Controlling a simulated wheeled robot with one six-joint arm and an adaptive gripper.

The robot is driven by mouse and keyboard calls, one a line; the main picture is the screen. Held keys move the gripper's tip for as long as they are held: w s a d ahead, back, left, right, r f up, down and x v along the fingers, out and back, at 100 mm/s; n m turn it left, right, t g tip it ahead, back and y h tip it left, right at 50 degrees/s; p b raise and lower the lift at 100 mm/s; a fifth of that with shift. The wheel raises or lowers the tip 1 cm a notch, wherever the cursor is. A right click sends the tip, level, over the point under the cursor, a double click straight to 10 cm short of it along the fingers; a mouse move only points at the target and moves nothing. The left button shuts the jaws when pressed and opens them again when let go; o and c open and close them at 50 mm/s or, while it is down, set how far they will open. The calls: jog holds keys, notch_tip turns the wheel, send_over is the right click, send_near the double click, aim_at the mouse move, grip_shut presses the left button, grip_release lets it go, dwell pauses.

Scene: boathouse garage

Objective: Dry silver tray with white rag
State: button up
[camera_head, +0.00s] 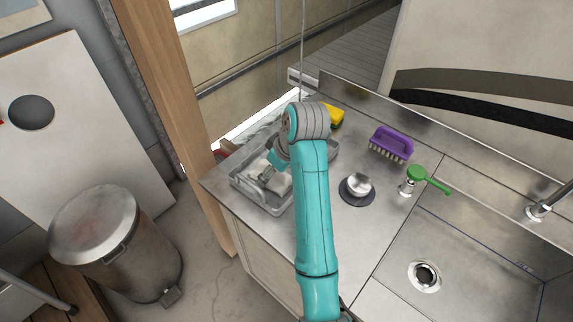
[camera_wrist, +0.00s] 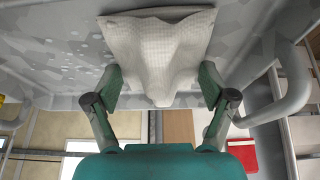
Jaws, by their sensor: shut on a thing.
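The silver tray (camera_head: 243,188) lies on the steel counter at its left end, partly hidden by my arm. In the wrist view its grey, mottled surface (camera_wrist: 65,45) fills the top, with small pale spots at left and a rounded handle (camera_wrist: 287,100) at right. The white rag (camera_wrist: 160,40) is bunched between my gripper's fingers (camera_wrist: 160,82) and spreads against the tray surface. In the head view the rag (camera_head: 284,183) shows as a white patch inside the tray, beside my gripper (camera_head: 268,174). My gripper is shut on the rag.
A purple brush (camera_head: 391,143), a yellow sponge (camera_head: 334,117), a small metal bowl on a dark disc (camera_head: 358,186) and a green-headed brush (camera_head: 428,179) stand on the counter. The sink (camera_head: 470,270) is at right. A metal bin (camera_head: 115,245) stands on the floor at left.

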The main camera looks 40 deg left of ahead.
jog(key=shift+w+d+f, duration=0.1)
jog(key=shift+w, duration=2.4)
jog(key=shift+w+d, duration=0.1)
jog(key=shift+w, duration=2.4)
jog(key=shift+s+a, duration=0.1)
jog(key=shift+s, duration=3.45)
jog(key=shift+s+a, duration=0.1)
jog(key=shift+s, duration=1.4)
jog(key=shift+w+d, duration=0.2)
jog(key=shift+w, duration=4.85)
jog(key=shift+s+a+r, duration=0.1)
jog(key=shift+s+r, duration=0.05)
jog(key=shift+s, duration=0.7)
jog(key=shift+s+d+r, duration=0.1)
jog(key=shift+s+r, duration=0.1)
jog(key=shift+s, duration=0.65)
jog(key=shift+s+a+r, duration=0.1)
jog(key=shift+s+r, duration=0.05)
jog(key=shift+s, duration=0.7)
